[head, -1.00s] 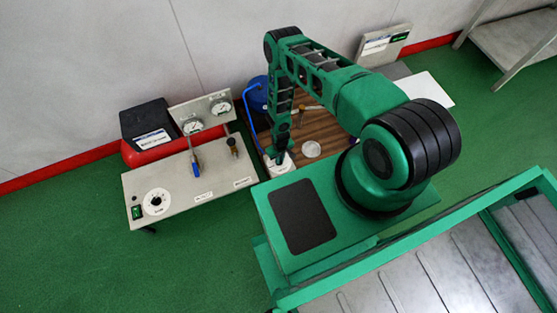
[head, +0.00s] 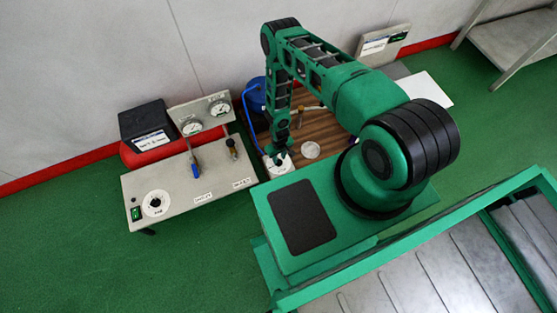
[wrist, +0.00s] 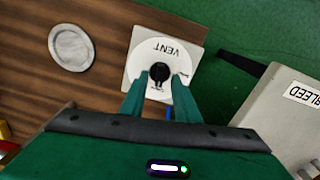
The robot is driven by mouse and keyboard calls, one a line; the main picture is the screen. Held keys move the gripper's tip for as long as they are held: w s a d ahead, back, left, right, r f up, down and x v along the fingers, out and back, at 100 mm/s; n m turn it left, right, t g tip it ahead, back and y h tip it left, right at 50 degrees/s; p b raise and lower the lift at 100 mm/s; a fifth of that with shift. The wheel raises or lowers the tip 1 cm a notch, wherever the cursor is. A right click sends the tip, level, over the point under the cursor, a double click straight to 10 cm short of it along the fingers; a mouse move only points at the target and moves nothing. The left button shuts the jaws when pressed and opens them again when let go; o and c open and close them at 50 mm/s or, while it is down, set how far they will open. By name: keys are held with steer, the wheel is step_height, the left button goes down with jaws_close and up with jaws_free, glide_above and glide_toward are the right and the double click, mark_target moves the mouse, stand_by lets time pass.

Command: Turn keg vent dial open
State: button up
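The vent dial (wrist: 160,52) is a white disc marked VENT on a pale square plate, with a black knob (wrist: 160,71) at its centre. In the wrist view my gripper (wrist: 160,80) has its two green fingers over the disc, one on each side of the knob. Narrow gaps show between fingers and knob, so the gripper looks open. In the head view my gripper (head: 278,156) points down over the white dial plate (head: 283,168) at the front left of a brown wooden board. The keg (head: 256,96) looks blue and stands behind, partly hidden by my arm.
A round pale dish (wrist: 71,47) lies on the wooden board (wrist: 105,20) beside the dial. A grey panel (head: 205,193) with a blue-handled valve, a BLEED label and gauges (head: 220,108) stands to the left. A blue hose (head: 247,118) runs near my arm.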

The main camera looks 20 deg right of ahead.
mark_target(279, 161)
step_height(279, 161, up, 8)
stand_by(0.4)
stand_by(0.4)
steer(key=w+d+r+m+h, duration=0.1)
steer(key=w+d+r, duration=0.3)
steer(key=r, duration=0.9)
steer(key=w+d+r+m, duration=0.15)
steer(key=d+r, duration=0.45)
steer(key=r, duration=0.8)
steer(key=w+d+r+h, duration=0.1)
steer(key=w+d+r, duration=0.3)
steer(key=r, duration=0.9)
steer(key=s+d+r+m, duration=0.25)
steer(key=s+r, duration=0.45)
steer(key=r, duration=0.4)
steer(key=s+d+r+m, duration=0.1)
steer(key=s+d+r, duration=0.2)
steer(key=s+r, duration=0.6)
steer(key=s+a+r+m+y, duration=0.1)
steer(key=s+r, duration=0.4)
steer(key=s, duration=0.3)
steer(key=s+a+r+m+y, duration=0.1)
steer(key=s+r, duration=0.4)
steer(key=s, duration=0.3)
steer(key=shift+s+a+r, duration=0.35)
steer(key=shift+r, duration=0.05)
